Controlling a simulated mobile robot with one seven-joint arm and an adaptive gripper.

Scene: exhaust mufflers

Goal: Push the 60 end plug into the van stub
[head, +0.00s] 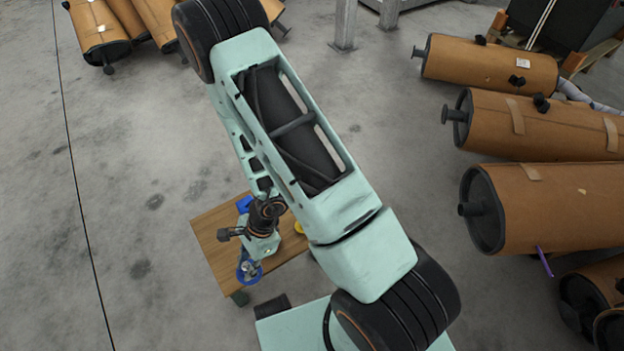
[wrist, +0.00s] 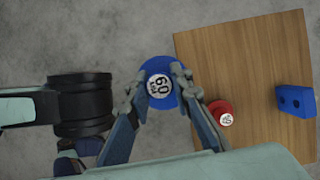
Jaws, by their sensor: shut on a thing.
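My gripper (wrist: 158,82) is shut on the blue 60 end plug (wrist: 159,90), a round plug with a white label reading 60. In the head view, my gripper (head: 249,270) and the blue plug (head: 257,275) are over the front left edge of the wooden table. Mufflers wrapped in brown card lie at the right with dark end caps. Short stubs stick out of their left ends: a near one (head: 467,209), a middle one (head: 450,115) and a far one (head: 418,52). No readable mark shows which is the van stub.
The wooden table (head: 212,235) also carries a red plug (wrist: 221,112) and a blue block with two holes (wrist: 294,101). A yellow item (head: 299,228) is partly hidden by my arm. A purple strip (head: 544,261) hangs by the near muffler. Clear floor lies between table and mufflers.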

